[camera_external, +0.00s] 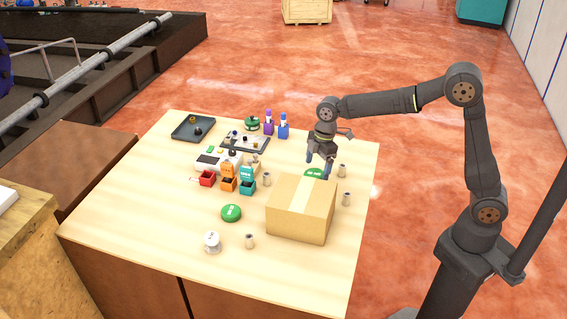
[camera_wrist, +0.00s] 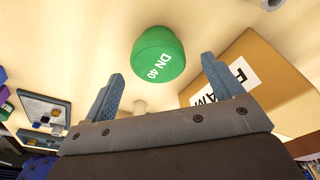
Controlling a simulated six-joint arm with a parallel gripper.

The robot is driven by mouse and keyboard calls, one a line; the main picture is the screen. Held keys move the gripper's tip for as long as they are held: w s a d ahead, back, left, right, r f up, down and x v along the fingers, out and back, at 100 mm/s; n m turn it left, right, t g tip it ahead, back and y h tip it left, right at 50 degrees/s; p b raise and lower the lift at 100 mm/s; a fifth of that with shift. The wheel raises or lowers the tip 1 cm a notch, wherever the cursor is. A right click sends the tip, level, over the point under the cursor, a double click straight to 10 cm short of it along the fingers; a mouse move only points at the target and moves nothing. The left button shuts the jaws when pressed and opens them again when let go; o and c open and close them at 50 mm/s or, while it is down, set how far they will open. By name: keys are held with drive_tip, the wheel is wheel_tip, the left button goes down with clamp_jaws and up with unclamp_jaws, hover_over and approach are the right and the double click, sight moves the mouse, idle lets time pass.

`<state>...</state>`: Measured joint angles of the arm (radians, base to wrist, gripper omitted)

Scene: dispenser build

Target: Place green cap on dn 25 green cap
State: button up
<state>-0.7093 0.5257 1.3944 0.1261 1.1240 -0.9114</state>
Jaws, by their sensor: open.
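A green cap (camera_wrist: 158,55) with white "DN 40" lettering lies on the table in the wrist view, just ahead of my fingers. It seems to be the green cap (camera_external: 313,173) partly hidden behind the cardboard box in the external view. My gripper (camera_external: 326,172) is low near it, with fingers apart and empty; they also show in the wrist view (camera_wrist: 160,78). A second green cap (camera_external: 231,213) lies left of the box. A green object (camera_external: 252,124) stands at the back. Lettering is too small to read in the external view, so I cannot tell which is DN 25.
The cardboard box (camera_external: 300,211) stands close in front of my gripper. Several small metal cylinders (camera_external: 347,199) stand around it. Red, orange and teal bins (camera_external: 247,184), a dark tray (camera_external: 192,128) and a white spool (camera_external: 212,242) are further left. The front table is mostly clear.

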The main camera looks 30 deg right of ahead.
sight(322, 172)
wheel_tip(322, 172, up, 9)
drive_tip(key=d, duration=0.1)
drive_tip(key=shift+d, duration=0.2)
drive_tip(key=f, duration=0.4)
drive_tip(key=a+f, duration=0.1)
drive_tip(key=f, duration=0.3)
drive_tip(key=a+f, duration=0.1)
drive_tip(key=f, duration=0.3)
wheel_tip(322, 172, up, 2)
drive_tip(key=shift+d+r, duration=0.1)
drive_tip(key=shift+r, duration=0.9)
